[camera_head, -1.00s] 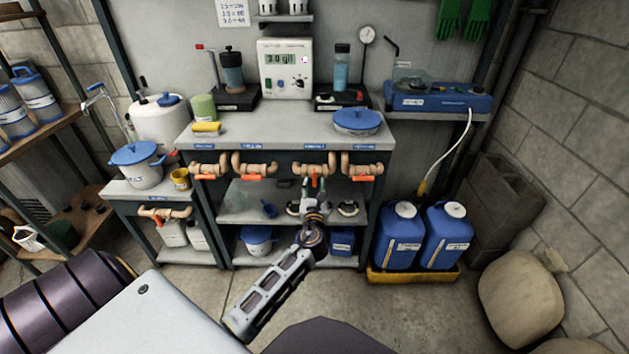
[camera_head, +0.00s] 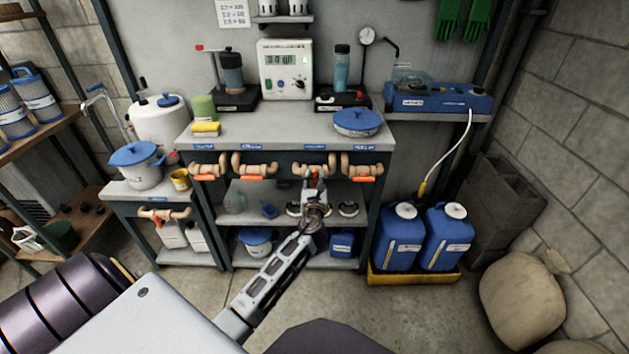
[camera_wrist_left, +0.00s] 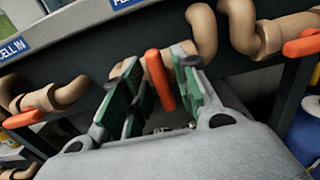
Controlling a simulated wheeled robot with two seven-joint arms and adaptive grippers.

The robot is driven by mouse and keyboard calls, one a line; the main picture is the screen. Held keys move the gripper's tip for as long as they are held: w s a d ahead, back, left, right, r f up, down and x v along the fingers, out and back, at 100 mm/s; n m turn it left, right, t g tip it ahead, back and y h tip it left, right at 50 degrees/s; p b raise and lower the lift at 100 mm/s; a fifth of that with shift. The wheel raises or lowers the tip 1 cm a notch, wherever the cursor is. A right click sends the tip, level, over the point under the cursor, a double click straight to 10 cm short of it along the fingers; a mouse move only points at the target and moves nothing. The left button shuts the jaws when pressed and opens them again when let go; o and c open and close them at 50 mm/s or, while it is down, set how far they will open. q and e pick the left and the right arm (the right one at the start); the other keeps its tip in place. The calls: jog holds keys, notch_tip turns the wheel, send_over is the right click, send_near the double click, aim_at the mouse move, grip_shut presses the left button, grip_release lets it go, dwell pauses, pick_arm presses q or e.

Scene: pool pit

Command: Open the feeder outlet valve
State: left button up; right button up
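Several tan pipe valves with orange handles run along the front of the bench. My left gripper (camera_head: 311,184) is at the third valve from the left (camera_head: 313,168), under the bench edge. In the left wrist view, this valve's orange handle (camera_wrist_left: 160,80) stands between the green-padded fingers of the left gripper (camera_wrist_left: 158,90). The fingers are apart, with a gap visible beside the handle. This handle points across its pipe, while the neighbouring handles (camera_wrist_left: 24,118) lie along theirs. The label above the gripped-at valve is cut off. My right gripper is out of view.
The bench (camera_head: 285,131) carries a controller (camera_head: 286,68) and a blue-lidded tub (camera_head: 357,122). Lower shelves hold small containers. Blue canisters (camera_head: 447,238) stand in a yellow tray at the right. A side table (camera_head: 150,194) has another valve. Open floor lies in front.

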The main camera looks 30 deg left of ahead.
pick_arm(q)
jog(key=c, duration=0.5)
grip_shut()
